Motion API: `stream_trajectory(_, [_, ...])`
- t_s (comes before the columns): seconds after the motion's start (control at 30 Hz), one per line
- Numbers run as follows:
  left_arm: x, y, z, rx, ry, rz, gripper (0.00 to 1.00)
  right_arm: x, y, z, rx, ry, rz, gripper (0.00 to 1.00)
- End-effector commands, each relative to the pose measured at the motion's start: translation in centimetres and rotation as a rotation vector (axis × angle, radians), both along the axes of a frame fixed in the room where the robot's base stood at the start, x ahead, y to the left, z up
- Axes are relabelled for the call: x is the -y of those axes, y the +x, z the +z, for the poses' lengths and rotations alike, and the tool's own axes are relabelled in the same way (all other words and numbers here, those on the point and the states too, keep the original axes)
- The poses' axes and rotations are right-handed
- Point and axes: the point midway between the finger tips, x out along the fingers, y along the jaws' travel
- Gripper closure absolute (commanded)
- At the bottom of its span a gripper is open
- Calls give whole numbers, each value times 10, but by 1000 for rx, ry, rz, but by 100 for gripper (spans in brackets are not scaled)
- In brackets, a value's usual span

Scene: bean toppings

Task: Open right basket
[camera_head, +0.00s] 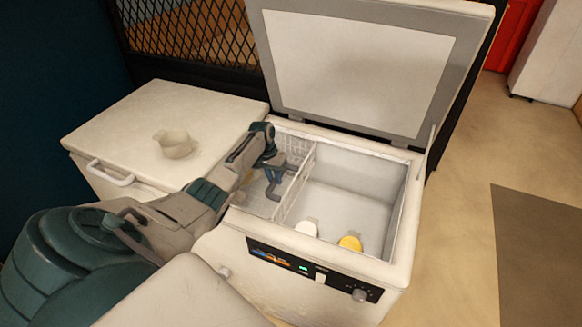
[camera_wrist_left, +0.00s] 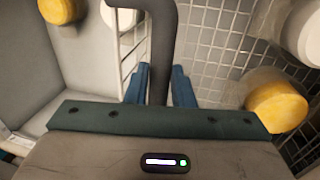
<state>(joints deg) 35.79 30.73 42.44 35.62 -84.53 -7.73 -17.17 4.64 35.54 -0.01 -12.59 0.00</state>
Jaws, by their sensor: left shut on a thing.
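The white wire basket (camera_head: 297,183) sits inside the left part of the open chest freezer (camera_head: 330,262). My left gripper (camera_head: 273,172) reaches down into the basket. In the left wrist view, the blue fingers of my left gripper (camera_wrist_left: 160,85) are shut on a dark grey bar (camera_wrist_left: 162,40), which looks like the basket's handle. The basket's wire grid (camera_wrist_left: 215,45) shows below it. A yellow-topped container (camera_wrist_left: 276,103) and white containers (camera_wrist_left: 302,32) are at the right of the wrist view. My right gripper is not in view.
The freezer's right part is open, with a white container (camera_head: 306,229) and a yellow one (camera_head: 350,243) near its front wall. The raised lid (camera_head: 360,70) stands behind. A closed white chest (camera_head: 110,125) with a jug (camera_head: 174,144) on top is at left.

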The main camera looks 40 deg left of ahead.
Motion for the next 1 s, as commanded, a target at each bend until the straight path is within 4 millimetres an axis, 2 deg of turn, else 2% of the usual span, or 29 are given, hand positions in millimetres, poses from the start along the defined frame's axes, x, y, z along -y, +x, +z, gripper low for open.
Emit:
stream_trajectory(0.03, [-10,-2,-1,1,4,4,100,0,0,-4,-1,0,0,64])
stream_trajectory(0.23, [-28,-7,0,3,3,3,100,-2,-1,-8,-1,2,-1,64])
stream_trajectory(0.73, [-34,-9,1,4,2,0,100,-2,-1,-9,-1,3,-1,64])
stream_trajectory(0.77, [-34,-9,1,4,2,0,77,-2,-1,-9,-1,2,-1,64])
stream_trajectory(0.87, [-34,-9,1,3,2,1,57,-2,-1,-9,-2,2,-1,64])
stream_trajectory(1.0, [-33,-9,0,2,1,0,57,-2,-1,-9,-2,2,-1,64])
